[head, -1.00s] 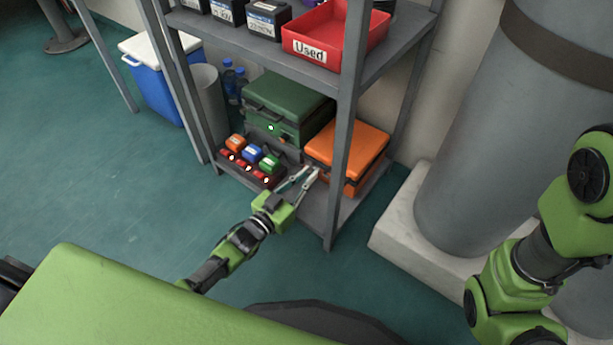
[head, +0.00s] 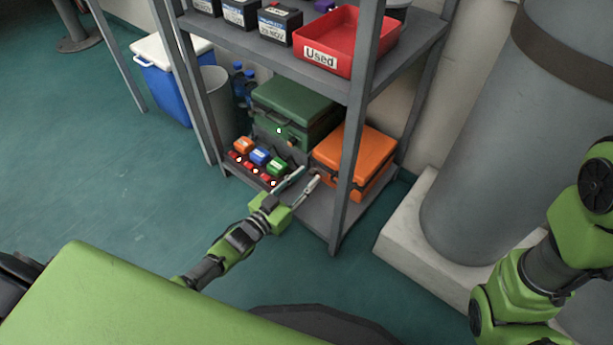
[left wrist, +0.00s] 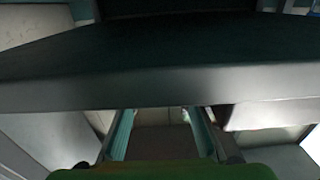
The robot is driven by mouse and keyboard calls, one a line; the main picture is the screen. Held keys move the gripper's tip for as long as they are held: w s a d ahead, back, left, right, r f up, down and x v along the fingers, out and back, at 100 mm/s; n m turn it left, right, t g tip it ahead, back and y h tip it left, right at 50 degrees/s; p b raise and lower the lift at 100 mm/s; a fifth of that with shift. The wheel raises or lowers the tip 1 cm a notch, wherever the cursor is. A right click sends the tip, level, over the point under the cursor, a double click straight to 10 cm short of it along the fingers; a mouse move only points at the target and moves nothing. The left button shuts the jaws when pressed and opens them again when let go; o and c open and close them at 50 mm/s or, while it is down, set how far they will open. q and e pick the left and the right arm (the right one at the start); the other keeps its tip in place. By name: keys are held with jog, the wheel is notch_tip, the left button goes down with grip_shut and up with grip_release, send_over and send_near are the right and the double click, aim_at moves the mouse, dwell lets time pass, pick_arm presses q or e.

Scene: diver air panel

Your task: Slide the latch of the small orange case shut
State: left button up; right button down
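The small orange case (head: 357,148) sits on the bottom shelf at the right, behind the front post, with its lid down. Its dark front band with the latch is too small and partly hidden, so I cannot tell the latch's position. My left gripper (head: 309,173) is open and empty, just in front of the case's left front corner. In the left wrist view its two fingers (left wrist: 161,135) stand apart with nothing between them, below a wide grey band that I cannot identify. My right gripper is out of view; only my right arm shows.
A green case (head: 295,100) stands left of the orange one. Small orange, blue and green blocks (head: 260,157) sit on the shelf before it. The grey shelf post (head: 348,180) stands close to the right of my gripper. A red tray (head: 340,38) is above.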

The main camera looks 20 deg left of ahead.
pick_arm(q)
jog(key=v, duration=1.1)
